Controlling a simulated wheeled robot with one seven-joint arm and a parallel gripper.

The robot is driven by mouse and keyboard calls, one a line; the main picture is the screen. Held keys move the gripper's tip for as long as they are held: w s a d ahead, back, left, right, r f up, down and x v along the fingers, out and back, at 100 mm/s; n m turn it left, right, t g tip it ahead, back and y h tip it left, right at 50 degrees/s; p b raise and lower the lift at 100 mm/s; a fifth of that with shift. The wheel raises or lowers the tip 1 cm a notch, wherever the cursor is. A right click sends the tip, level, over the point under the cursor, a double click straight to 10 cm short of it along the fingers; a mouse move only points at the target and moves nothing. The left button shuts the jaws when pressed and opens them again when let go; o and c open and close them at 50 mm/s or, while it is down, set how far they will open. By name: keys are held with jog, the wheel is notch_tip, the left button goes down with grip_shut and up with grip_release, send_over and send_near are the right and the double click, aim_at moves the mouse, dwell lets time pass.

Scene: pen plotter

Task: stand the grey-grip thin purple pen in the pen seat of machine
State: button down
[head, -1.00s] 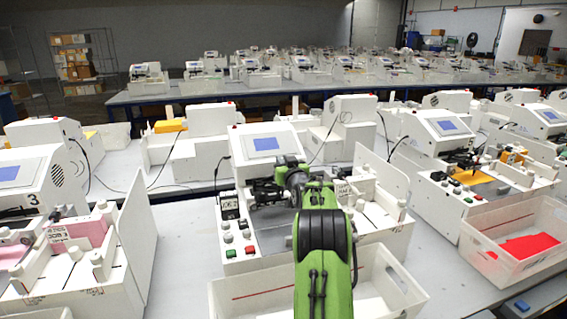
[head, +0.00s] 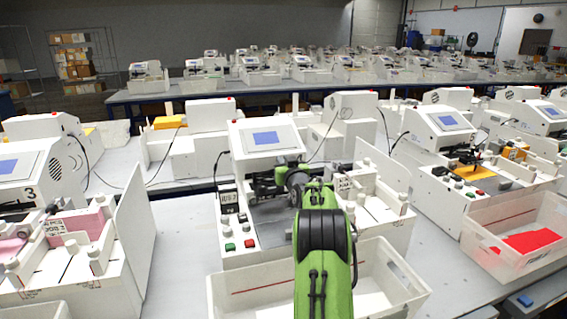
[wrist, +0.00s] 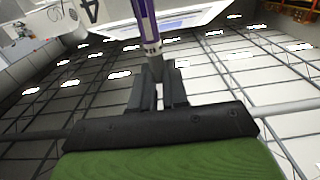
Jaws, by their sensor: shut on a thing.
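The thin purple pen (wrist: 146,22) shows in the wrist view, running up out of the top of the picture, with a white band and a grey grip (wrist: 152,48) at its lower end. My gripper (wrist: 158,75) is shut on the pen at its grey grip. In the head view my green arm reaches over the middle machine (head: 265,138), and the arm hides the pen and most of the gripper (head: 297,178). The machine's pen seat cannot be made out behind my arm.
A white bin (head: 395,285) stands in front of the middle machine. A machine with an upright white panel (head: 137,225) is at the left. Another machine (head: 440,125) and a bin with red sheets (head: 530,242) are at the right.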

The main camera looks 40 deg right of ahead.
jog(key=shift+f+b, duration=1.95)
jog(key=shift+f, duration=0.1)
jog(key=c, duration=1.1)
grip_release()
jog(key=shift+o, duration=0.2)
jog(key=b+v, duration=0.3)
jog(key=v, duration=1.2)
jog(key=shift+s+a, duration=0.15)
jog(key=shift+s, duration=0.2)
jog(key=shift+r, duration=0.1)
